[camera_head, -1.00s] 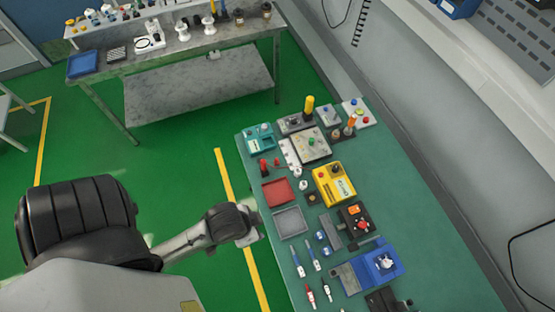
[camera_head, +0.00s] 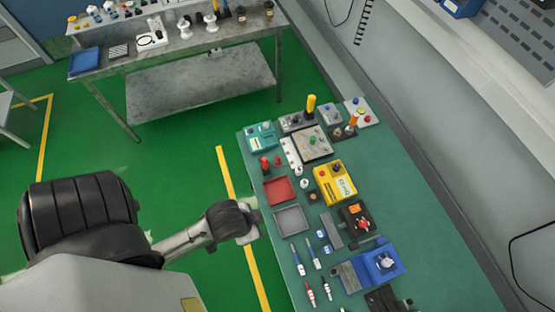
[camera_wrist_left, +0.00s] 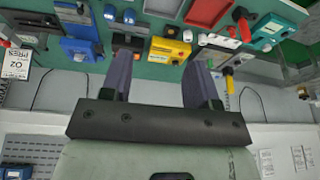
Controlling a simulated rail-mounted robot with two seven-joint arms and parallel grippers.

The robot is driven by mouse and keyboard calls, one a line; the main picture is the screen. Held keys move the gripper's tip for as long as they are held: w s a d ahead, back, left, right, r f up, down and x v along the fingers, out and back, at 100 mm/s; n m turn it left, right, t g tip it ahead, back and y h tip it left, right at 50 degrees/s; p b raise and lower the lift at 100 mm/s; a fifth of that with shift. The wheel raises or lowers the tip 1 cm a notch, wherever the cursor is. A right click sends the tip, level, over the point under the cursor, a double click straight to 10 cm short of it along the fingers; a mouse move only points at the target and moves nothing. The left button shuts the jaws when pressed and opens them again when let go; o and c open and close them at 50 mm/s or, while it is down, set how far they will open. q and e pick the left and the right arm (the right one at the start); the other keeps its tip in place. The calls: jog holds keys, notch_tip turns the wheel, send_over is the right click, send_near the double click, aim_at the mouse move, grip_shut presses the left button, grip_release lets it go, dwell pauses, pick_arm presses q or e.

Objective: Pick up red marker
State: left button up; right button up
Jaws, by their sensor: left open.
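The red marker (camera_head: 310,295) lies on the green bench top near the bottom of the head view, beside a dark marker (camera_head: 326,290) with a reddish part. My left gripper (camera_head: 254,222) is at the bench's left edge in the head view, up and left of the red marker and apart from it. In the left wrist view my left gripper (camera_wrist_left: 162,80) is open, its two dark fingers wide apart with nothing between them. I cannot make out the red marker in that view. My right gripper is not in view.
Two blue-and-white pens (camera_head: 312,254) lie just above the markers. A grey tray (camera_head: 277,222), a red tray (camera_head: 267,190), a yellow box (camera_head: 322,187) and a blue device (camera_head: 390,268) crowd the bench. A wall runs along the right. Green floor lies open to the left.

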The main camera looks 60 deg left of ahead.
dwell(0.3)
pick_arm(q)
jog(key=shift+c, duration=0.8)
